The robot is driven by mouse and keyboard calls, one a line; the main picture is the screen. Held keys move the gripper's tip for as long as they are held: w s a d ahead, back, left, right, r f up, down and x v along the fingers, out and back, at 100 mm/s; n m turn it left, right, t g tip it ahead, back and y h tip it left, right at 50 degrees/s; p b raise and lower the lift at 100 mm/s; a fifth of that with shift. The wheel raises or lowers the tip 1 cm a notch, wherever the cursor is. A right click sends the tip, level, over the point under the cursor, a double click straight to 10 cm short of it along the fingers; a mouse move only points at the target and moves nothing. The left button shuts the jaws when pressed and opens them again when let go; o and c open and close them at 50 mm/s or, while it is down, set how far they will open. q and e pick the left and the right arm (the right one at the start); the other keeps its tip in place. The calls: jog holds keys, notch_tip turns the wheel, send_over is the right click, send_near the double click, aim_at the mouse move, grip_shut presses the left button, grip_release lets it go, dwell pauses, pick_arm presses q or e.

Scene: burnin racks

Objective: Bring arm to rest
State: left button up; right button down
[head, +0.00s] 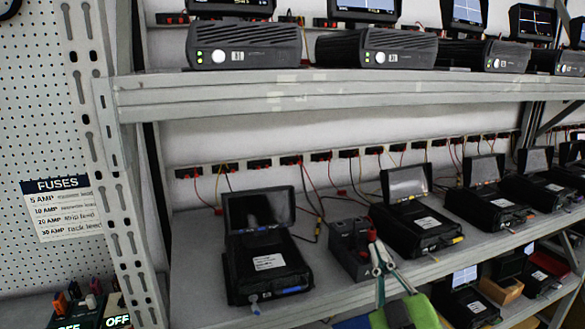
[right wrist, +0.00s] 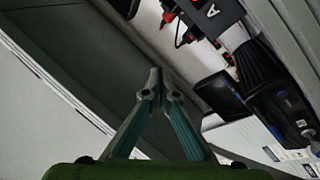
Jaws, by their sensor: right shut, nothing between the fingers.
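My right gripper (head: 375,246) shows in the head view at the lower middle right, its green body at the bottom edge and its pale fingers pointing up. The fingers are together and hold nothing. It overlaps the front of a small dark grey box (head: 347,246) on the middle shelf; I cannot tell whether they touch. In the right wrist view my right gripper (right wrist: 155,78) has its fingertips together, with nothing visible between them. My left gripper is in neither view.
The middle shelf holds black testers with raised screens, the nearest (head: 268,265) left of my gripper. Grey units (head: 244,45) line the upper shelf, whose beam (head: 340,94) crosses above. A rack post (head: 124,200) and pegboard (head: 40,110) with a fuses sign (head: 62,208) stand left.

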jog(key=s+d+f+m+g+h, duration=0.25)
jog(key=s+f+g, duration=0.3)
jog(key=f, duration=0.65)
jog(key=s+d+f+m+g+h, duration=0.1)
jog(key=s+d+f+m+g, duration=0.4)
jog(key=f, duration=0.6)
jog(key=s+a+f+n+g+y, duration=0.1)
jog(key=s+f+g, duration=0.1)
jog(key=s+f, duration=0.35)
jog(key=s+a+f+g, duration=0.2)
jog(key=s+f+g, duration=0.1)
jog(key=s, duration=0.6)
jog(key=s+a+f+n+g+y, duration=0.1)
jog(key=s+f+g, duration=0.1)
jog(key=s+f, duration=0.35)
notch_tip(320, 180, down, 24)
jog(key=s+g, duration=0.1)
jog(key=s, duration=0.2)
jog(key=s+d+f+g, duration=0.1)
jog(key=s+d+f, duration=0.2)
jog(key=s+f, duration=1.3)
jog(key=shift+s+f, duration=0.2)
jog(key=shift+s, duration=0.2)
